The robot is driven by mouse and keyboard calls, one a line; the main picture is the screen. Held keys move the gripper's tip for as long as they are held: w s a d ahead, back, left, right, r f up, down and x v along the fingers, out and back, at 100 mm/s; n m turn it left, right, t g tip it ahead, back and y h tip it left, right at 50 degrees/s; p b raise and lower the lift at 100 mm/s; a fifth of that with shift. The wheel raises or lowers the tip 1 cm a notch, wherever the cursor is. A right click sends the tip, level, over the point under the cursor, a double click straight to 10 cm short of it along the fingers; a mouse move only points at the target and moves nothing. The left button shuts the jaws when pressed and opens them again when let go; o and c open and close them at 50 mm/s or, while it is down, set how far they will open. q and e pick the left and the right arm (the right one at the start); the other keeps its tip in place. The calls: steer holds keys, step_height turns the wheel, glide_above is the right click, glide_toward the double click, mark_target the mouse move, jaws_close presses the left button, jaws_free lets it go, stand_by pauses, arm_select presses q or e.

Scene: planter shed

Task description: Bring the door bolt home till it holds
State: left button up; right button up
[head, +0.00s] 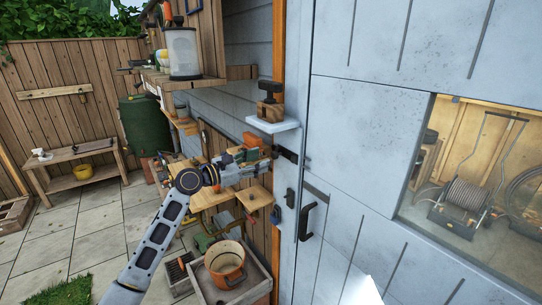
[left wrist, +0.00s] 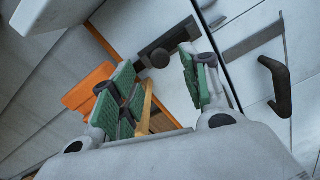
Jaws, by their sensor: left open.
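The dark door bolt (head: 287,155) sits at the edge of the grey-blue door (head: 370,110), beside the orange-brown frame strip. In the left wrist view the bolt (left wrist: 170,44) is a dark bar with a round knob (left wrist: 160,57). My left gripper (head: 250,158) is open, close to the left of the bolt. In the left wrist view its green-padded fingers (left wrist: 160,88) are spread, with the knob a little beyond the gap, apart from both pads. How far the bolt reaches into a keeper I cannot tell.
A black door handle (head: 307,221) is below the bolt; it also shows in the left wrist view (left wrist: 274,86). A small white shelf (head: 272,125) juts out just above the bolt. An orange pot (head: 226,262) stands in a planter below. Paving at left is mostly clear.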

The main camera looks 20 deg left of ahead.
mark_target(272, 156)
arm_select(q)
steer(key=shift+p+x, duration=0.5)
steer(key=shift+x, duration=2.45)
steer(key=shift+c, duration=0.2)
jaws_close()
